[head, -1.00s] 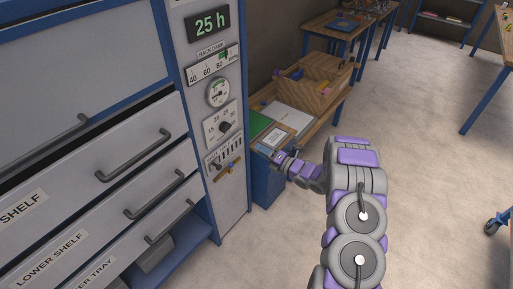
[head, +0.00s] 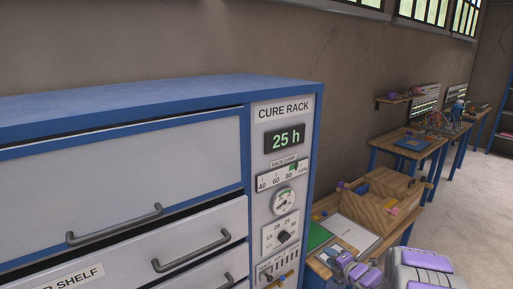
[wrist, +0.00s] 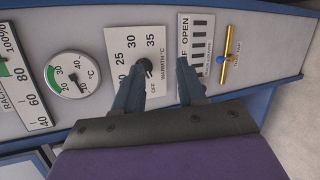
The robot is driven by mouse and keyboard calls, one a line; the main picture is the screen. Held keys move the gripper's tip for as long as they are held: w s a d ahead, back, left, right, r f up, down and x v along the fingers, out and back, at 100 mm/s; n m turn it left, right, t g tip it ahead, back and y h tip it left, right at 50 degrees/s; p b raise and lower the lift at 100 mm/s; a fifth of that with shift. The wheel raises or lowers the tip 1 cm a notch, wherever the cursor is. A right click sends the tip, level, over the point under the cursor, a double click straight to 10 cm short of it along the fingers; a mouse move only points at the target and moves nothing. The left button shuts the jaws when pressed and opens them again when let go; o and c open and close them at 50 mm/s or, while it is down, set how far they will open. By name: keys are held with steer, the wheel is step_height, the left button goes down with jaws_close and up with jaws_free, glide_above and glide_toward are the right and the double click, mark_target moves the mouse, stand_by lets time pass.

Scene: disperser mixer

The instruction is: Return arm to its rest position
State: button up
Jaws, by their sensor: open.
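My gripper (wrist: 165,85) is open in the wrist view, its two dark fingers pointing at the control panel of the cure rack (head: 280,105). The left finger overlaps the black warmth knob (wrist: 145,65); I cannot tell whether it touches. Nothing shows between the fingers. In the head view, part of my purple and grey arm (head: 420,268) shows at the bottom right, and most of it is below the frame. The rack's display (head: 285,139) reads 25 h.
The rack's drawers, with grey handles (head: 190,250), fill the left. More benches (head: 405,150) line the wall behind. Open floor (head: 460,190) lies at the right.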

steer(key=s+d+r+m+g+h, duration=0.2)
steer(key=s+r+m+g+h, duration=0.5)
steer(key=s+r+m, duration=0.85)
steer(key=s+a+m+g, duration=0.2)
steer(key=s+a, duration=0.3)
steer(key=s, duration=0.7)
steer(key=s+a+m+g+y, duration=0.1)
steer(key=s+a+m+g, duration=0.2)
steer(key=s, duration=1)
steer(key=s+a+r+m+g+y, duration=0.1)
steer(key=s+a+m+g, duration=0.2)
steer(key=s+a, duration=0.4)
steer(key=s+m, duration=0.1)
steer(key=s, duration=0.5)
steer(key=shift+a, duration=0.4)
